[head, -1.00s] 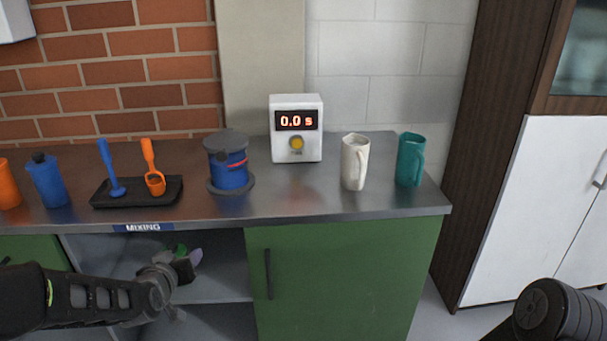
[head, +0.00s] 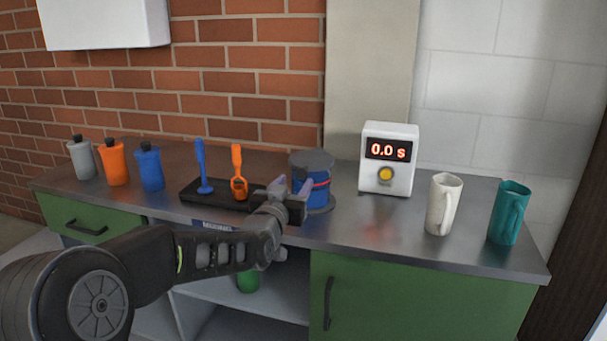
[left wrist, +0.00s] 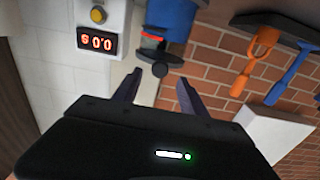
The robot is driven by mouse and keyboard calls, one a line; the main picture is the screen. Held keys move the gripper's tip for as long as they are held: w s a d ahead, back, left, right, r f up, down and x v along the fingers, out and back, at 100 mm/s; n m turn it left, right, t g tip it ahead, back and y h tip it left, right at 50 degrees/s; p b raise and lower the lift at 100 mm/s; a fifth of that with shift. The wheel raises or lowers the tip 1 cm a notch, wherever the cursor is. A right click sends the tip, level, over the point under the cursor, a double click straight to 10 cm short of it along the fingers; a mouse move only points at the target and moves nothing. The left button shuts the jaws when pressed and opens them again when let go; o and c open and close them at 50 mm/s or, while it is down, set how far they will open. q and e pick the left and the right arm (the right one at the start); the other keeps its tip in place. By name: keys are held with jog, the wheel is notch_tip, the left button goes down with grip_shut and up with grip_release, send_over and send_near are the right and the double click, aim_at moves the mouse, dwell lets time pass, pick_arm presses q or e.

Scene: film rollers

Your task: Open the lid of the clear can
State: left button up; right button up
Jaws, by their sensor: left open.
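The can (head: 316,167) on the counter has a dark grey lid, a blue body with a red stripe, and a dark base. Its body looks blue rather than clear. The lid sits on top of it. My left gripper (head: 291,190) is open and empty, in front of the can's lower left side, and hides part of it. In the left wrist view, the can (left wrist: 173,22) appears upside down beyond the open fingers (left wrist: 158,88), apart from them. My right gripper is out of view.
A white timer (head: 388,160) reading 0.0 s stands right of the can. A white mug (head: 442,205) and a teal mug (head: 508,213) are further right. A black tray (head: 212,193) with blue and orange tools is left, then several bottles (head: 150,168). A white box (head: 105,22) hangs above.

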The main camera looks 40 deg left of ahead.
aim_at(301, 175)
pick_arm(q)
jog(key=x, duration=0.6)
jog(key=shift+w+a, duration=0.15)
jog(key=shift+w, duration=0.2)
jog(key=shift+c, duration=0.4)
grip_shut()
dwell(0.7)
